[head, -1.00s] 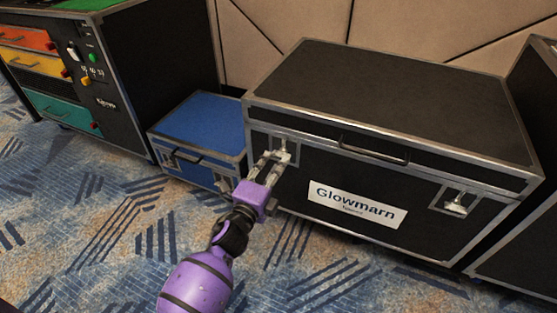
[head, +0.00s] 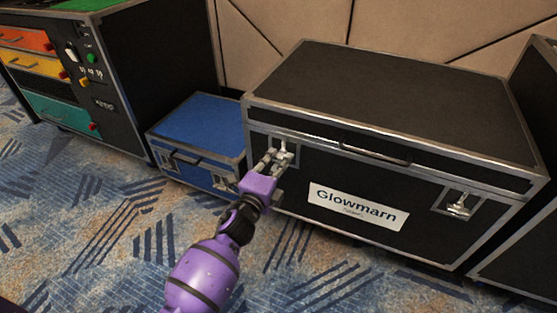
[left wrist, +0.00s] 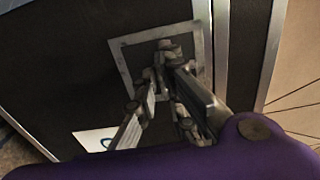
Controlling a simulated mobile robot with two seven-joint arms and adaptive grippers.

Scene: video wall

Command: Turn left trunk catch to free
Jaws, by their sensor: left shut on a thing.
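The black trunk (head: 390,100) with metal edges and a "Glowmarn" label (head: 357,205) stands closed on the carpet. Its left catch (head: 284,148) is on the front face near the left corner, largely hidden behind my left gripper (head: 274,160). In the left wrist view the catch's square metal plate (left wrist: 123,57) surrounds the fingertips (left wrist: 163,72), which are shut on the catch's knob. How far the knob is turned cannot be made out. The right catch (head: 458,206) shows uncovered on the front right. My right gripper is in neither view.
A blue case (head: 203,125) sits just left of the trunk. A black cabinet (head: 160,70) with coloured drawers stands farther left. Another black case (head: 530,240) is close on the right. A panelled wall (head: 290,25) is behind; patterned carpet (head: 330,285) lies open in front.

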